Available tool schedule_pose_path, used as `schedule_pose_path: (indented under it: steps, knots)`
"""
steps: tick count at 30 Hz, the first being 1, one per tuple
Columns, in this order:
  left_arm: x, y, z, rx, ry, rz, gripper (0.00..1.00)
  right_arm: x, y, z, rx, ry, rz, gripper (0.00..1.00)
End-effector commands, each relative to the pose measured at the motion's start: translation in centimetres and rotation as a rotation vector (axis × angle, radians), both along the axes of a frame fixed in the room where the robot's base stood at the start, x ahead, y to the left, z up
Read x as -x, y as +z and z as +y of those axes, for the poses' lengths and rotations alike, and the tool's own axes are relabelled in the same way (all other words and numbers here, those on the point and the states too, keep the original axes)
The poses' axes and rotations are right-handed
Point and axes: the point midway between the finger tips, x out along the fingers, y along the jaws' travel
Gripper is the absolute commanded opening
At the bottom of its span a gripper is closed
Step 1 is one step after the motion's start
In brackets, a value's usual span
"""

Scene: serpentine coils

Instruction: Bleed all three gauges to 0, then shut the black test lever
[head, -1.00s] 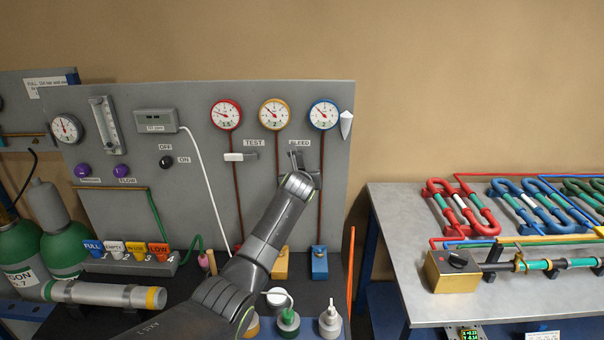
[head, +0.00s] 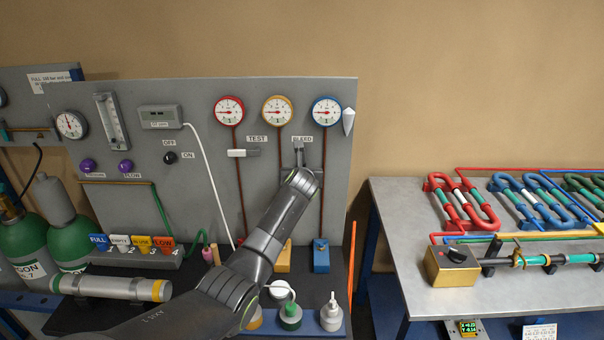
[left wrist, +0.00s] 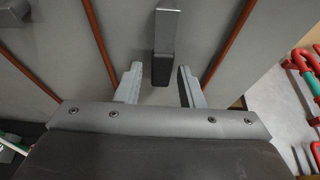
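Three round gauges, red-rimmed (head: 229,110), yellow-rimmed (head: 278,111) and blue-rimmed (head: 326,111), sit high on the grey panel. Their needles point left; the exact readings are too small to tell. The test lever (head: 238,153) lies level beside the TEST label; its handle looks pale, with a dark end. The bleed lever (head: 299,154) is below the BLEED label. In the left wrist view it is a grey bar with a black tip (left wrist: 162,70). My left gripper (head: 300,168) is open, its fingers (left wrist: 160,82) either side of that tip with gaps. My right gripper is out of view.
Brown pipes run down the panel on both sides of the bleed lever. Capped bottles (head: 290,316) stand below my arm. A pale hose (head: 208,185) hangs at the left. A bench (head: 410,270) with coloured coils stands at the right.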

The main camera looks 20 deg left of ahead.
Motion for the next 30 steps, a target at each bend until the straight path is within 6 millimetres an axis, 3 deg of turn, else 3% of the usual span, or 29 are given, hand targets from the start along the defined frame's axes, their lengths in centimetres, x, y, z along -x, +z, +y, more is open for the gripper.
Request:
schedule_pose_path:
  steps: [14,30]
  knots:
    - [0.4,0.1,-0.2,0.004,0.0,-0.001,0.42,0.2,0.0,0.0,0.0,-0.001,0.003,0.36]
    - [5.2,2.1,-1.6,0.006,0.0,-0.003,0.42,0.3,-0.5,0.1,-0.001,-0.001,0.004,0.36]
